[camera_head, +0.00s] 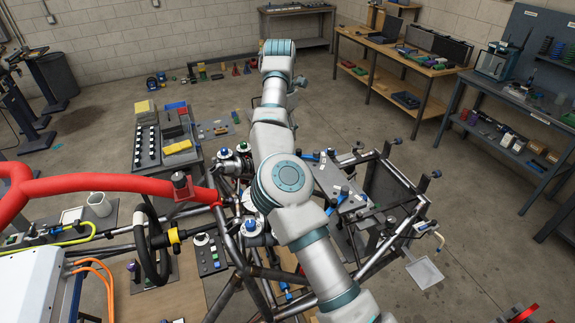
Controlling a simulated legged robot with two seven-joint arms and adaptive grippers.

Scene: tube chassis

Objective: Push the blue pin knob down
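Several blue-topped knobs stand on the tube chassis (235,280). One blue knob (224,153) sits on a white round base at the upper left of the frame, beside a green-topped one (243,147). Another blue knob (250,225) sits on a white base lower down, just left of my arm. I cannot tell which is the pin knob. One arm of mine crosses the middle from the bottom edge and hides part of the chassis. Neither gripper shows.
A thick red tube (105,183) crosses the left side, with a black hose (150,240) below it. A bench (166,142) with knobs and blocks stands behind the chassis. Workbenches (400,58) line the right and back. Open floor (475,235) lies at right.

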